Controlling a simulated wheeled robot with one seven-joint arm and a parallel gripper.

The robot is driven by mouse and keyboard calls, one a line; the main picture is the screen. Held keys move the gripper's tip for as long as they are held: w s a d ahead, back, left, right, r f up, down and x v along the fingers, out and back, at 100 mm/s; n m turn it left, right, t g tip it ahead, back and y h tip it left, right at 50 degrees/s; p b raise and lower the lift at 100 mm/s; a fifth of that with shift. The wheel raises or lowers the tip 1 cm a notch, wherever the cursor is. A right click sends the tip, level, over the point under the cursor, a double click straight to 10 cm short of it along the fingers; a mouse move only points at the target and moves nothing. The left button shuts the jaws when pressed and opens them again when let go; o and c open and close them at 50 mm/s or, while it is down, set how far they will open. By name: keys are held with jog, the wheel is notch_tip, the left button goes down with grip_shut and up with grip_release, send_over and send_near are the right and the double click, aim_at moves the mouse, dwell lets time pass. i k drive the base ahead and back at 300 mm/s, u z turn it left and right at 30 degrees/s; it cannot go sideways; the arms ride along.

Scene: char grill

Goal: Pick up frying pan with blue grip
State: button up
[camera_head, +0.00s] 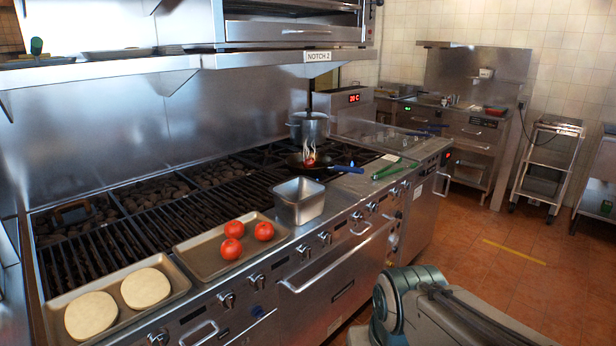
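The frying pan (306,161) is dark and sits on the stove burners near the middle of the picture. Its blue grip (346,169) points right, toward the front edge of the stove. Something red lies in the pan, with flames or steam above it. Parts of my own arm show at the bottom right, well apart from the pan. My gripper is not in view.
A steel pot (309,130) stands behind the pan. A square metal container (298,201) stands in front of it. A tray with tomatoes (200,262) and a tray with round dough (175,272) lie left. An overhead shelf (100,69) spans the grill. Floor at right is clear.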

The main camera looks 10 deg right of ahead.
aim_at(295, 162)
jog(key=k, duration=0.75)
jog(key=z, duration=0.8)
jog(key=i, duration=2)
jog(key=u, duration=1.3)
jog(key=i, duration=0.9)
jog(key=u, duration=0.15)
